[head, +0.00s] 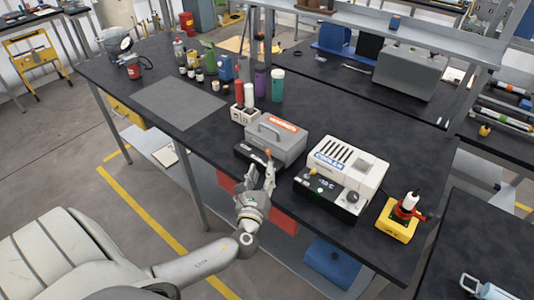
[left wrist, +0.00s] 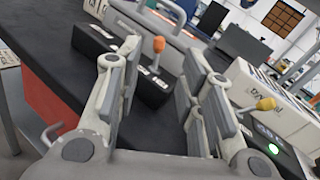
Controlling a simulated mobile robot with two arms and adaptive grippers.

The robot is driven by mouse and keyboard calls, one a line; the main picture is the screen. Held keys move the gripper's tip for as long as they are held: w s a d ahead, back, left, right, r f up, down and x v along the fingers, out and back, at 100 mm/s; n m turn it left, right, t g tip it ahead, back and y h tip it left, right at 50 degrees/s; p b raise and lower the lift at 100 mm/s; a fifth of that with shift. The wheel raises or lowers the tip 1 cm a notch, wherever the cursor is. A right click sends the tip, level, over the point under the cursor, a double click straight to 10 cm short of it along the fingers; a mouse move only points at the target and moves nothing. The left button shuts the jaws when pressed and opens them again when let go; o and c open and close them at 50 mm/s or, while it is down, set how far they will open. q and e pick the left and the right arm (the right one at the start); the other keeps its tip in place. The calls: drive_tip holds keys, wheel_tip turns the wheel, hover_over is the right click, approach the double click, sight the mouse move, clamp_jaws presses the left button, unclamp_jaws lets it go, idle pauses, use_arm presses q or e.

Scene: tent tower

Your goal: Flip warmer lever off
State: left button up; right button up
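The warmer (head: 282,146) is a grey box with a carry handle, an orange-red label and a black front base, near the table's front edge. Its lever has an orange knob (head: 268,152) and sticks up from the black base; small white labels at its foot are too small to read. My left gripper (head: 260,173) is at the warmer's front, by the lever. In the left wrist view, the lever's orange knob (left wrist: 158,45) shows between the fingers of the open left gripper (left wrist: 165,62). I cannot tell whether a finger touches it. My right gripper is not in view.
The white cooler (head: 345,168), with a yellow-knobbed lever (head: 313,171), stands just right of the warmer. A yellow stand (head: 397,222) is farther right. A grey mat (head: 180,103) lies on the left tabletop.

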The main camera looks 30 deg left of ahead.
sight(267, 153)
use_arm(q)
drive_tip(key=p+x, duration=0.1)
drive_tip(key=x, duration=0.8)
drive_tip(key=shift+a, duration=0.1)
drive_tip(key=shift+c, duration=0.3)
clamp_jaws()
